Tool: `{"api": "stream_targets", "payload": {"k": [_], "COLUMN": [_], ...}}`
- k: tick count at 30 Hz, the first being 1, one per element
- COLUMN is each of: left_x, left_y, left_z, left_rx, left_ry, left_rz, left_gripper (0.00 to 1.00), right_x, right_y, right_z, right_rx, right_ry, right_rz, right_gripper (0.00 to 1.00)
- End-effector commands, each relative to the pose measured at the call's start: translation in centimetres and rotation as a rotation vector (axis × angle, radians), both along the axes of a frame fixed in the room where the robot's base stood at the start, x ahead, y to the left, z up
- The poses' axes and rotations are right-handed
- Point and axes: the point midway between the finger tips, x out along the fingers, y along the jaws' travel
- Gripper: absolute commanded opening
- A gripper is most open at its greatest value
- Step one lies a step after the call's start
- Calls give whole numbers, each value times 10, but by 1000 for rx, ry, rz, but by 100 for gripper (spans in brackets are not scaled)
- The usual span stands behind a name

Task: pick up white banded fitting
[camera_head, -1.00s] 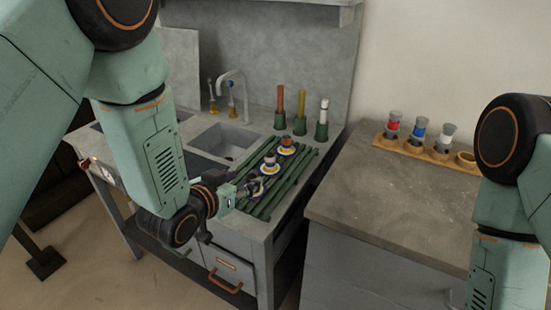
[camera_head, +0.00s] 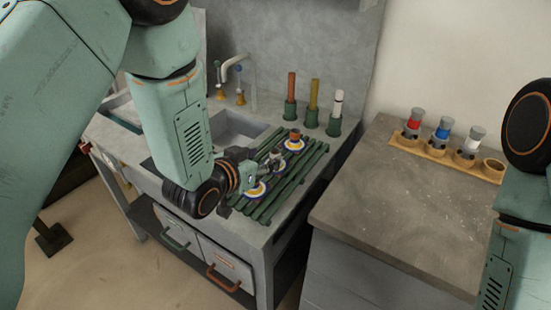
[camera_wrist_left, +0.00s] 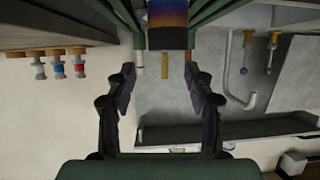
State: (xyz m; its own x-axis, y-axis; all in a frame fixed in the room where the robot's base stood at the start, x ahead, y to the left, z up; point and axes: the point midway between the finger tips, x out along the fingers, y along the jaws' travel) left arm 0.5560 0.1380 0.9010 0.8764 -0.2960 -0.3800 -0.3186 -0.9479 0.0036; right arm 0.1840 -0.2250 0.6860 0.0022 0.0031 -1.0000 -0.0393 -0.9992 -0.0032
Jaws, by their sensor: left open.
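The white banded fitting (camera_head: 475,138) stands upright in the wooden holder (camera_head: 436,151) on the right counter, right of a blue banded one and a red banded one. In the left wrist view it seems to be the leftmost fitting (camera_wrist_left: 40,68). My left gripper (camera_head: 268,167) is over the green slatted rack (camera_head: 290,189), far left of the fitting. In the left wrist view its two fingers (camera_wrist_left: 159,76) are apart, with nothing held between them. My right gripper is out of view; only part of my right arm shows.
The slatted rack holds blue-rimmed saucers (camera_head: 256,190) and a brown cup (camera_head: 294,134) close to my left gripper. Several upright sticks in green holders (camera_head: 312,117) stand behind it. A gap separates the two counters. The right counter's front (camera_head: 390,210) is clear.

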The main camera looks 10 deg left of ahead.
Motion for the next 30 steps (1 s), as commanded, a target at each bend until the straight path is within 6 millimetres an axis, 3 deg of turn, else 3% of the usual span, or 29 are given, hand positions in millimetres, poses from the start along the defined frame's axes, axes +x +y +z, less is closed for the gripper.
{"api": "stream_targets", "payload": {"k": [13, 23, 30], "left_x": [48, 57, 57], "left_y": [-8, -11, -11], "left_z": [-25, -27, -27], "left_rx": [1, 0, 0], "left_ry": [-1, 1, 0], "left_rz": [-2, 0, 0], "left_gripper": [53, 53, 35], "right_x": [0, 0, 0], "right_y": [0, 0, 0], "right_z": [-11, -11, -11], "right_rx": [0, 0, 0], "right_ry": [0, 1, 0], "right_rz": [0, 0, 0], "right_gripper": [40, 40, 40]}}
